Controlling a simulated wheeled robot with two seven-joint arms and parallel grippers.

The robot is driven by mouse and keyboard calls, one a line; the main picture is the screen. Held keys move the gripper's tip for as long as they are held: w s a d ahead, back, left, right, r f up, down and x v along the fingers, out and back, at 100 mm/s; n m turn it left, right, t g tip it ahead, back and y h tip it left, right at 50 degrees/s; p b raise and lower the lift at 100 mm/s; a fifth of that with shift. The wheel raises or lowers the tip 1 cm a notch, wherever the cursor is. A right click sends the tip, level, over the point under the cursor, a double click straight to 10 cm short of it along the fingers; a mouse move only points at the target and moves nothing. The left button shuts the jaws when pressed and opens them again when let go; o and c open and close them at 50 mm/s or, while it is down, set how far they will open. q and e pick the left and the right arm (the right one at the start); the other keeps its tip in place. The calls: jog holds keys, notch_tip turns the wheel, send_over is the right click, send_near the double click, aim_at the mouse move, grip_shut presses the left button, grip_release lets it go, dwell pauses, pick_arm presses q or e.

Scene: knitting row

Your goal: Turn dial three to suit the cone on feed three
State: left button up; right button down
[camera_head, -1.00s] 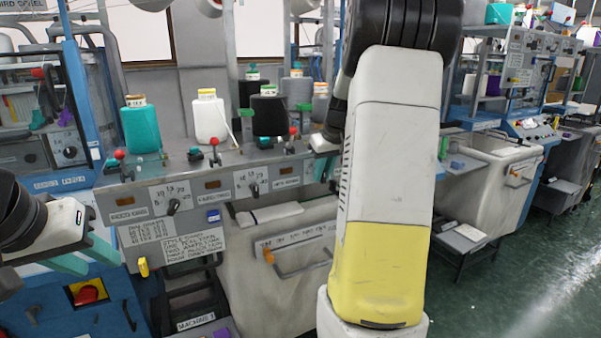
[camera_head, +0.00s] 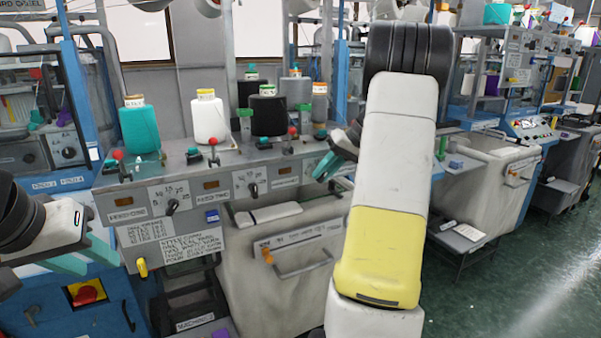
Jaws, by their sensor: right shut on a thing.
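Dial three is hidden behind my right gripper (camera_head: 326,168), at the right end of the front panel. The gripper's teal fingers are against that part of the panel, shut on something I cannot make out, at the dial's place. A black cone (camera_head: 268,116) stands above the feed three plate (camera_head: 286,169). A dial with a number plate shows beside the feed two plate (camera_head: 253,188), and another beside the feed one plate (camera_head: 172,207). My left gripper (camera_head: 86,254) is open and empty at the lower left.
A teal cone (camera_head: 139,130) and a white cone (camera_head: 208,120) stand along the shelf, with red-knobbed levers in front. My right arm covers the right middle.

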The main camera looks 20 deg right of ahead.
jog(key=shift+d+f+y, duration=0.1)
jog(key=shift+d+y, duration=0.05)
jog(key=shift+y, duration=0.45)
jog(key=c, duration=1.4)
grip_release()
jog(key=v, duration=0.7)
jog(key=shift+s+d+r, duration=0.15)
jog(key=shift+d+r, duration=0.05)
jog(key=shift+d, duration=0.1)
